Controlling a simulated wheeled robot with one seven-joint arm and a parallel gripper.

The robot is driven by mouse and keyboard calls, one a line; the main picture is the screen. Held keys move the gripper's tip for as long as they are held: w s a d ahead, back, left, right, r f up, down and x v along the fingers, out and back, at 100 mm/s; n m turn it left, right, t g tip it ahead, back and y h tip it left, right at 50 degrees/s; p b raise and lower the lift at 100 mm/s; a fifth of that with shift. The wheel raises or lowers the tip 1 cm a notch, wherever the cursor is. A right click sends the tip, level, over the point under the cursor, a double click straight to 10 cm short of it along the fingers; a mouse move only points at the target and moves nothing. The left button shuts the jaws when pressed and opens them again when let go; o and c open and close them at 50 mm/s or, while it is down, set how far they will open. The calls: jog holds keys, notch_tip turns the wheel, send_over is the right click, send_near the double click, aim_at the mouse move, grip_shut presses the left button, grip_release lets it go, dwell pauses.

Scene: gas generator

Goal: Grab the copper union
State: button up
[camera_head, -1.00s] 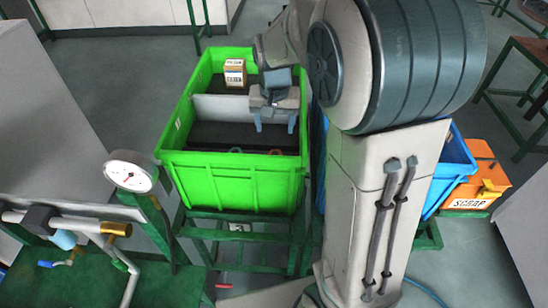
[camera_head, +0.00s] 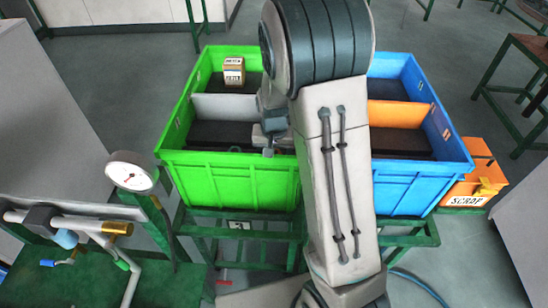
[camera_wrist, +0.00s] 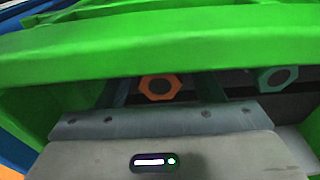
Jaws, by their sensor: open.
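The copper union (camera_wrist: 160,87) is an orange hexagonal piece with a dark round hole, inside the green bin (camera_head: 228,184) near its front wall. My gripper (camera_wrist: 165,78) is open and reaches down into the bin. In the wrist view the union shows between its two dark fingers, not visibly gripped. In the head view my gripper (camera_head: 272,142) and arm hide the union. A teal hexagonal piece (camera_wrist: 278,78) lies to the right in the wrist view, outside the fingers.
A divider (camera_head: 222,107) crosses the green bin, with a small cardboard box (camera_head: 234,71) behind it. The blue bin (camera_head: 412,188) stands to the right, beside the orange scrap box (camera_head: 481,184). A gauge (camera_head: 131,171) and pipes are at left. The green bin's front wall is close to my gripper.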

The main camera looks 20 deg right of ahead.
jog(key=shift+f, duration=0.15)
jog(key=c, duration=1.1)
